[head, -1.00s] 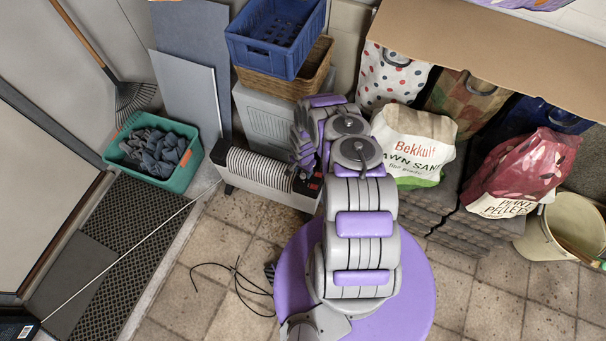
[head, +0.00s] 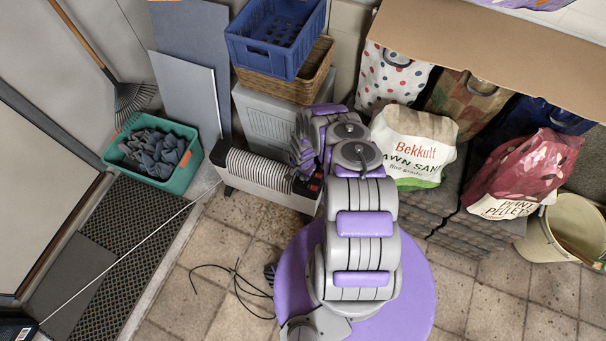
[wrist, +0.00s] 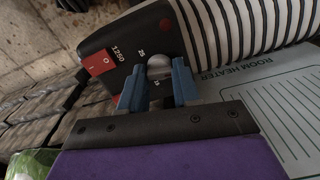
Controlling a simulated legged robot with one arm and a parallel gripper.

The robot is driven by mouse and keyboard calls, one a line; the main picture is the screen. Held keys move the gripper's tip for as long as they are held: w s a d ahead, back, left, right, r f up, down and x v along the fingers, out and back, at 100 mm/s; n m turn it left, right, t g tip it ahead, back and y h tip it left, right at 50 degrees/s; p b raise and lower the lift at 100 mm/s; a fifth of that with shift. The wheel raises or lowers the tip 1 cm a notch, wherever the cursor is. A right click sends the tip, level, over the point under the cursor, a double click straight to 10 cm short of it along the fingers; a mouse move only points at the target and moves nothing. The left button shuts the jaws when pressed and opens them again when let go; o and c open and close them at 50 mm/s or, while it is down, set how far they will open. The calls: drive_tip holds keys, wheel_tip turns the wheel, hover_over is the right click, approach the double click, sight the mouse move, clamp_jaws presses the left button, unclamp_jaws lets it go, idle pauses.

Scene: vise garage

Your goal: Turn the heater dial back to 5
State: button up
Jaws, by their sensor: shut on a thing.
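The room heater (head: 262,176) stands on the floor in the head view, white with a ribbed, striped top. Its dark control end (wrist: 130,48) fills the upper middle of the wrist view, with a red switch (wrist: 98,63) and white markings. The round grey dial (wrist: 160,66) sits between the blue fingertips of my gripper (wrist: 158,84). The fingers are shut on the dial, one on each side. Part of the dial is hidden, and I cannot read its setting. In the head view my arm hides the gripper's contact with the heater.
A grey box (head: 270,125) stands behind the heater, with a wicker basket (head: 307,80) and a blue crate (head: 275,38) on it. A teal tub (head: 188,170) is at left. Bags, including the lawn sand (head: 415,145), stand at right. A black cable (head: 238,285) lies on the tiles.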

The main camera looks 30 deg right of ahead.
drive_tip(key=c, duration=0.4)
drive_tip(key=shift+n, duration=1.2)
clamp_jaws()
drive_tip(key=o, duration=1)
unclamp_jaws()
wheel_tip(320, 180, up, 17)
drive_tip(key=p, duration=0.5)
drive_tip(key=shift+r, duration=0.15)
